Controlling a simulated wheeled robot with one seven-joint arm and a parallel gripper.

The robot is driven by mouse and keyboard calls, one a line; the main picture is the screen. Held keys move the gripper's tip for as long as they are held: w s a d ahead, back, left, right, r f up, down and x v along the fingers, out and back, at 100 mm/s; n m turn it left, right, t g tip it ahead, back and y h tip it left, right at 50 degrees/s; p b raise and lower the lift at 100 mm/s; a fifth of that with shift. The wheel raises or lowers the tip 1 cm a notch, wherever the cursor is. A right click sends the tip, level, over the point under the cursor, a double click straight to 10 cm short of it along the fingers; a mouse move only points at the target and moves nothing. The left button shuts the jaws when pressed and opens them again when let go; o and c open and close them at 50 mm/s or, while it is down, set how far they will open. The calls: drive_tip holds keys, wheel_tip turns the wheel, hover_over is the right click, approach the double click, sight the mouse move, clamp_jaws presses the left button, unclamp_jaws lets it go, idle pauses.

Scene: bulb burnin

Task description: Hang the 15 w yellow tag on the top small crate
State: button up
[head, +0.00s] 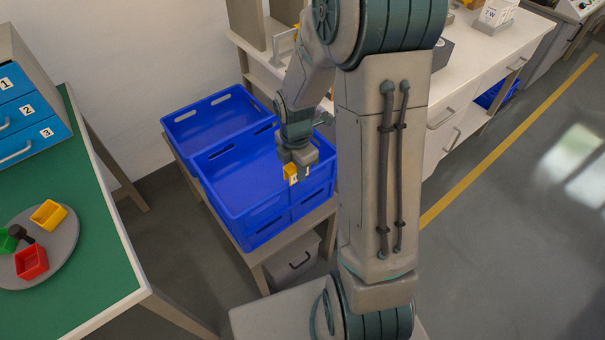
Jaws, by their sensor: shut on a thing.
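My gripper (298,163) points down over the near blue crates and is shut on a small yellow tag (290,171). A white patch with a dark mark shows at the tag's lower edge; I cannot read it. The tag is in front of or just above the walls of the stacked blue crates (232,205); whether it touches a wall I cannot tell. The smaller crates (314,196) are stacked at the right of this group, partly hidden by my gripper and arm.
Another blue crate (205,127) sits behind on the same low stand. A green bench (105,245) at left bears numbered blue drawers (28,115) and a round tray (65,250) with coloured bins. A white workbench (490,48) stands at the back right. My arm hides the middle.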

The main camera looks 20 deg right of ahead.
drive_tip(key=shift+w+f+b, duration=0.1)
drive_tip(key=shift+f+b, duration=1.85)
drive_tip(key=shift+f, duration=0.85)
drive_tip(key=o, duration=1)
drive_tip(key=shift+o, duration=0.2)
drive_tip(key=shift+r, duration=0.1)
wheel_tip(320, 180, up, 14)
drive_tip(key=shift+f+p, duration=0.15)
drive_tip(key=shift+p, duration=1.05)
